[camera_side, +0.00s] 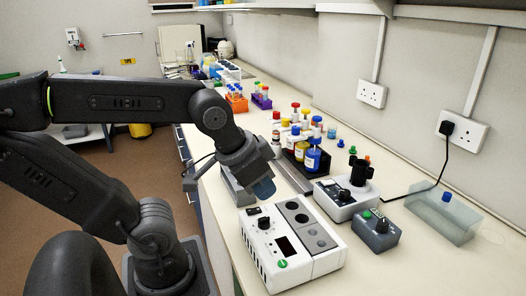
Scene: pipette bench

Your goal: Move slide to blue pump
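My gripper (262,186) hangs over the front part of the bench, just behind the white instrument, pointing down. A dark blue piece shows at its tip; I cannot tell whether it is a fingertip or something held, nor whether the fingers are open. I cannot make out a glass slide for certain. A grey metal rail (292,176) lies on the bench right of my gripper. No pump is clearly recognisable; a blue-labelled bottle with a blue cap (313,158) stands upright in a black tray, and a small blue part (447,197) sits at the translucent box.
The white instrument (285,262) with a knob and round wells stands in front. Right of it are a white device with a black top (346,204), a grey control box (375,236) and a translucent box (440,222). Several bottles and tube racks (236,104) stand farther back.

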